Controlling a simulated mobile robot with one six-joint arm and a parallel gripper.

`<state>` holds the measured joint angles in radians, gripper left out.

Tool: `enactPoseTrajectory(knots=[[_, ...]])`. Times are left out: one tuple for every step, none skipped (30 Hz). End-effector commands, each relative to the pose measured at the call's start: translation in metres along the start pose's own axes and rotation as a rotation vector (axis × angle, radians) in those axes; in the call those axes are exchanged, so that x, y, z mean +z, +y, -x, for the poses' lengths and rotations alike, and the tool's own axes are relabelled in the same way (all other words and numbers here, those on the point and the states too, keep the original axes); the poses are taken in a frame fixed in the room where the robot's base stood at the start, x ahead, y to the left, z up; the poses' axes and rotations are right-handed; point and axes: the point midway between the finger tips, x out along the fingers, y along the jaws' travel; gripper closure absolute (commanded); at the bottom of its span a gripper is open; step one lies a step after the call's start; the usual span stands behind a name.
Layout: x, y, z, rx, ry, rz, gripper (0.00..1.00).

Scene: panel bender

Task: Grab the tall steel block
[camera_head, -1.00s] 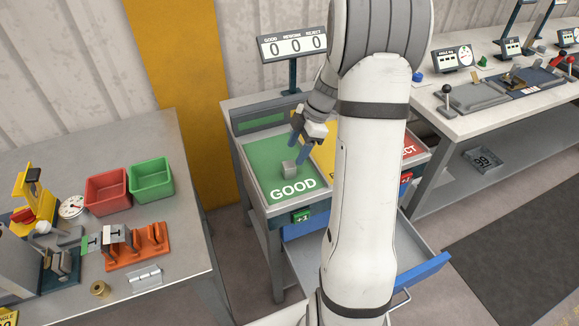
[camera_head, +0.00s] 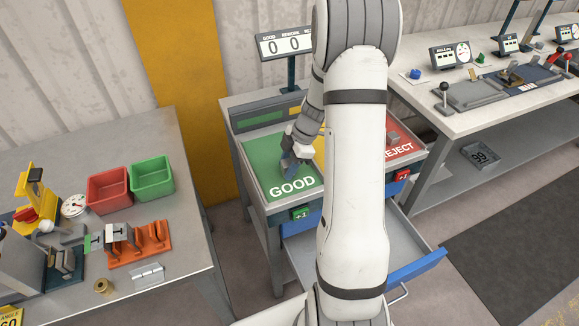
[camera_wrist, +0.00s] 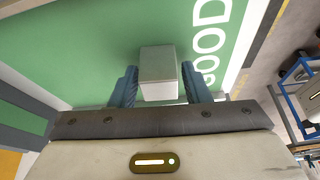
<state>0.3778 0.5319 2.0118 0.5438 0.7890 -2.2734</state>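A grey steel block (camera_wrist: 158,70) stands on the green GOOD area (camera_wrist: 90,30) of the sorting table. In the wrist view it sits between the two blue fingers of my gripper (camera_wrist: 160,88), with narrow gaps at its sides, so the fingers look open around it. In the head view my gripper (camera_head: 289,165) is low over the green area (camera_head: 262,155) and hides the block. Another small grey block (camera_head: 393,138) lies on the red REJECT area (camera_head: 402,148).
My arm covers most of the yellow middle area. An open drawer (camera_head: 425,262) juts out below the table. A workbench (camera_head: 190,240) at left holds a red bin (camera_head: 108,190), a green bin (camera_head: 152,177) and fixtures. Another bench (camera_head: 430,105) stands at right.

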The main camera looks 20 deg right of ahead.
Motion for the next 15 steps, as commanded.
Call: enactPoseTrajectory(knots=[[-0.0002,0.0,0.0001,0.0,0.0,0.0,0.62],[-0.0002,0.0,0.0001,0.0,0.0,0.0,0.64],[-0.0002,0.0,0.0001,0.0,0.0,0.0,0.67],[-0.0003,0.0,0.0001,0.0,0.0,0.0,0.7],[-0.0003,0.0,0.0001,0.0,0.0,0.001,0.72],[-0.0003,0.0,0.0001,0.0,0.0,0.001,0.75],[-0.0004,0.0,0.0001,0.0,0.0,0.001,0.78],[-0.0004,0.0,0.0001,0.0,0.0,0.001,0.8],[-0.0004,0.0,0.0001,0.0,0.0,0.001,0.84],[-0.0004,0.0,0.0001,0.0,0.0,0.001,0.86],[-0.0005,0.0,0.0001,0.0,0.0,0.001,0.89],[-0.0005,0.0,0.0001,0.0,0.0,0.001,0.92],[-0.0005,0.0,0.0001,0.0,0.0,0.001,0.94],[-0.0005,0.0,0.0001,-0.001,0.0,0.001,0.97],[-0.0006,0.0,0.0001,0.0,0.0,0.001,1.0]])
